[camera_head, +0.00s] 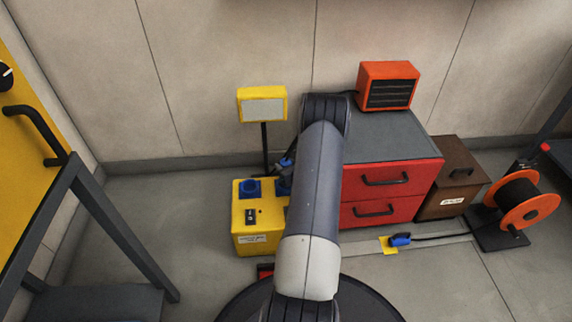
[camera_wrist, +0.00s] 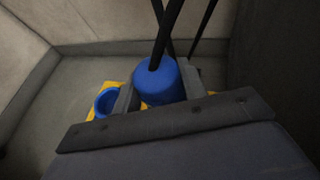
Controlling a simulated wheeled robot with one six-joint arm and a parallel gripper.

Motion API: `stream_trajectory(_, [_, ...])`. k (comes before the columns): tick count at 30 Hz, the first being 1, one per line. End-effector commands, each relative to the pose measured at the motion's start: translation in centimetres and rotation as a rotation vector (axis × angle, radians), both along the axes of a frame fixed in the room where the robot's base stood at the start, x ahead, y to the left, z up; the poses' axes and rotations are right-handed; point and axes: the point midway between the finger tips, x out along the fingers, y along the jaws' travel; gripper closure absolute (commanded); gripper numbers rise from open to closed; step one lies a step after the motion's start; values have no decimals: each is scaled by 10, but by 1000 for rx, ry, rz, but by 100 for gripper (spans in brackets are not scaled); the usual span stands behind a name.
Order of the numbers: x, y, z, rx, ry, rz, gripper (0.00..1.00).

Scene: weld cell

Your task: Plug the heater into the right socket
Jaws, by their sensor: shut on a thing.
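The orange heater (camera_head: 388,85) stands on top of the red drawer cabinet. A yellow socket box (camera_head: 248,222) stands on the floor, with a blue left socket (camera_head: 249,188) and a blue right socket (camera_head: 283,187) partly hidden by my arm. My gripper (camera_wrist: 158,88) is shut on a blue plug (camera_wrist: 160,78) with a black cable rising from it. In the head view, the gripper is mostly behind my arm, at the right socket. In the wrist view, the empty left socket (camera_wrist: 107,101) is left of the plug. I cannot tell whether the plug is seated.
A yellow work lamp (camera_head: 262,105) stands on a black pole behind the box. The red cabinet (camera_head: 385,180) and a brown box (camera_head: 452,178) are to the right. An orange cable reel (camera_head: 524,201) has a lead to another blue plug (camera_head: 400,240) by a yellow floor patch.

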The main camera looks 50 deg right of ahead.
Motion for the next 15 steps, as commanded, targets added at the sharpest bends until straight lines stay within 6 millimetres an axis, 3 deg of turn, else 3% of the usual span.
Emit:
stream_trajectory(6, [0, 0, -26, 0, 0, 1, 89])
stream_trajectory(15, [0, 0, -34, -1, 0, 0, 89])
